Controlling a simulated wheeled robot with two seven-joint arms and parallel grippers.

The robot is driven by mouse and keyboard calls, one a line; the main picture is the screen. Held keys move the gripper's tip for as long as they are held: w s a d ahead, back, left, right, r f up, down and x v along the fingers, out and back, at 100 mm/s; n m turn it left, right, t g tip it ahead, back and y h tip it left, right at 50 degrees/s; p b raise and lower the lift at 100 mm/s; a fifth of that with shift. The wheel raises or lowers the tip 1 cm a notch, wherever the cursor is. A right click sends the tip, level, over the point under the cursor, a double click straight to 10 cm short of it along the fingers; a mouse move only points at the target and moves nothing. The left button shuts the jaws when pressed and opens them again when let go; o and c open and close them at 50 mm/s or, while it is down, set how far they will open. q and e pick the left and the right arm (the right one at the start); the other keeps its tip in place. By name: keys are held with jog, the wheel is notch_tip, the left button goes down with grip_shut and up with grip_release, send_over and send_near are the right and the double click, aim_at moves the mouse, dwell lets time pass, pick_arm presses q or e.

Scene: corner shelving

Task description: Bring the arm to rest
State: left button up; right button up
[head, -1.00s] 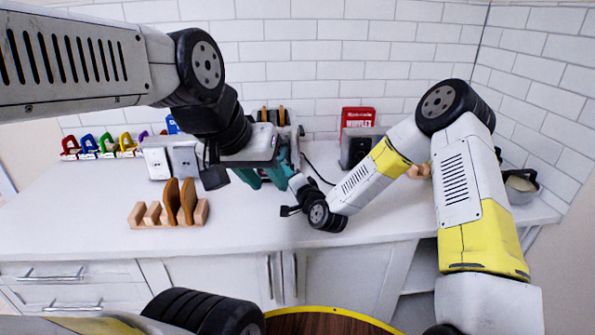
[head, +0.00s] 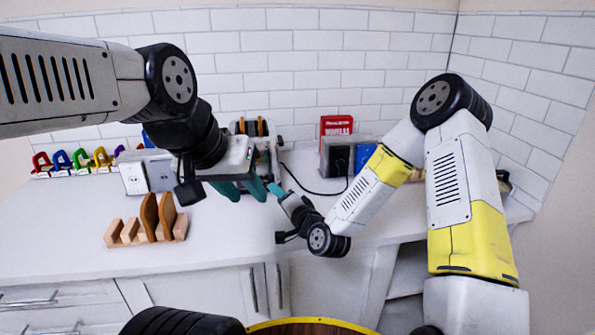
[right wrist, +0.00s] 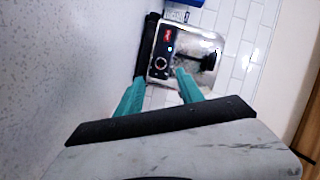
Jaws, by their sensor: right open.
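My left gripper (head: 244,191) hangs over the counter in the head view, its teal fingers apart with nothing seen between them. My right arm reaches in from the right, folded at the elbow. My right gripper (head: 277,193) is close beside the left one and partly hidden in the head view. In the right wrist view my right gripper (right wrist: 159,77) is open and empty, its teal fingers apart. A shiny toaster (right wrist: 190,50) with a dark lever is ahead of them; whether they touch it cannot be told. The toaster (head: 263,150) is partly hidden behind my left gripper in the head view.
A wooden rack (head: 147,228) holding brown slices stands on the white counter (head: 70,235). Wall sockets (head: 134,178), coloured clips (head: 80,160) and a red box (head: 336,125) are at the back. A black cord (head: 312,190) lies behind my right gripper. The front left counter is clear.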

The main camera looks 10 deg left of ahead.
jog(key=s+d+r+n+g+h, duration=0.2)
jog(key=s+d+r+n+h, duration=0.15)
jog(key=d+r, duration=0.45)
jog(key=s+d+r+n+g+h, duration=0.2)
jog(key=s+d+r+n+h, duration=0.15)
jog(key=d+r, duration=0.45)
jog(key=s+d+r+g, duration=0.1)
jog(key=s+d, duration=0.4)
jog(key=s, duration=0.5)
jog(key=s+d+r+g, duration=0.2)
jog(key=s+d, duration=0.4)
jog(key=s, duration=0.4)
jog(key=shift+d+r+m+h, duration=0.15)
jog(key=shift+d+m+h, duration=0.05)
jog(key=shift+m+h, duration=0.1)
